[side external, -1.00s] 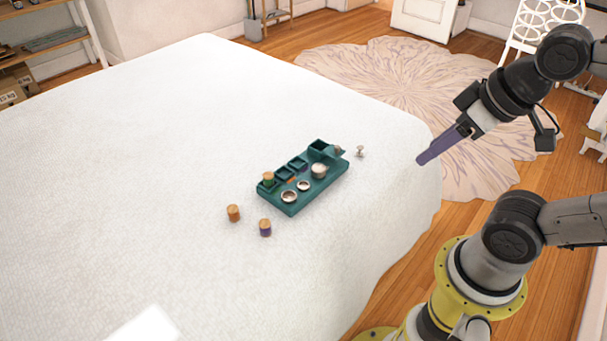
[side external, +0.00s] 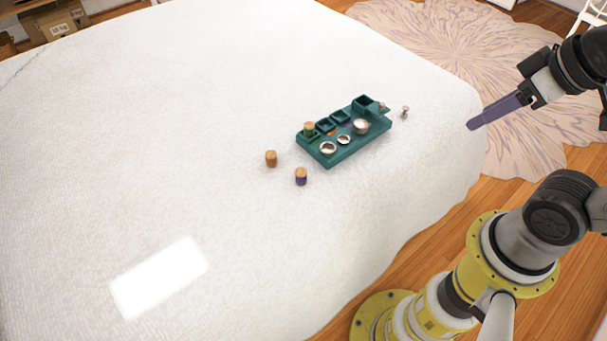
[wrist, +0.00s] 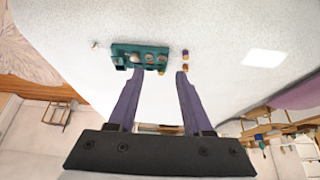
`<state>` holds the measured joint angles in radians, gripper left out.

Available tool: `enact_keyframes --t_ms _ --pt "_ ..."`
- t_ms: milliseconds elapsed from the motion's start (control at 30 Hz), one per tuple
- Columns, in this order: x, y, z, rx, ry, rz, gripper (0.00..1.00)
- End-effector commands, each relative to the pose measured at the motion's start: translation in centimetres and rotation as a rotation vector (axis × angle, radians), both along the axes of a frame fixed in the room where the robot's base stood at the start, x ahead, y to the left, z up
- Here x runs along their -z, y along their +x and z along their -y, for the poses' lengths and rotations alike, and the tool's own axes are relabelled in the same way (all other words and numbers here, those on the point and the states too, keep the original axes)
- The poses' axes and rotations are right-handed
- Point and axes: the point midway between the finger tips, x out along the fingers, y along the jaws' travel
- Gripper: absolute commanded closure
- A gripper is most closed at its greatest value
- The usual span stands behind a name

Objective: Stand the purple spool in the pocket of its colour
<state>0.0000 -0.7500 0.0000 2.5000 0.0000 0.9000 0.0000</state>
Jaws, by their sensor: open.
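The purple spool (side external: 301,178), with a wooden top, stands upright on the white bed cover in front of the teal tray (side external: 335,155). It also shows small in the wrist view (wrist: 185,53). The tray has a row of square pockets; a green spool (side external: 309,129) stands in the left end one. Two pockets beside it look empty, with a small orange mark (side external: 331,133) and a small purple mark (side external: 345,123) near them. My gripper (wrist: 159,71) is open and empty, its long purple fingers apart. In the side view it hangs right of the tray, well away from the spool.
An orange spool (side external: 271,159) stands left of the purple one. Metal cups, including a round one (side external: 361,126), sit on the tray. A small metal knob-like thing (side external: 405,111) stands right of the tray. The bed cover (side external: 150,150) is otherwise clear.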

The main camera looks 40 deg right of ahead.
Motion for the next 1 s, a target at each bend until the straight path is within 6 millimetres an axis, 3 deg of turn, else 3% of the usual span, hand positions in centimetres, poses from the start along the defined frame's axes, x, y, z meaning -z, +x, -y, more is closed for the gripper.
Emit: enact_keyframes --t_ms 300,333,467,767,900,1000 --pt "0.0 0.0 0.0 0.0 0.0 0.0 0.5" --pt "0.0 0.0 0.0 0.0 0.0 0.0 0.48" --pt "0.0 0.0 0.0 0.0 0.0 0.0 0.26" --pt "0.0 0.0 0.0 -0.008 -0.004 0.0 0.26" --pt "0.0 0.0 0.0 -0.089 -0.048 0.001 0.26" --pt "-1.4 0.8 0.0 -0.196 -0.11 0.034 0.26"
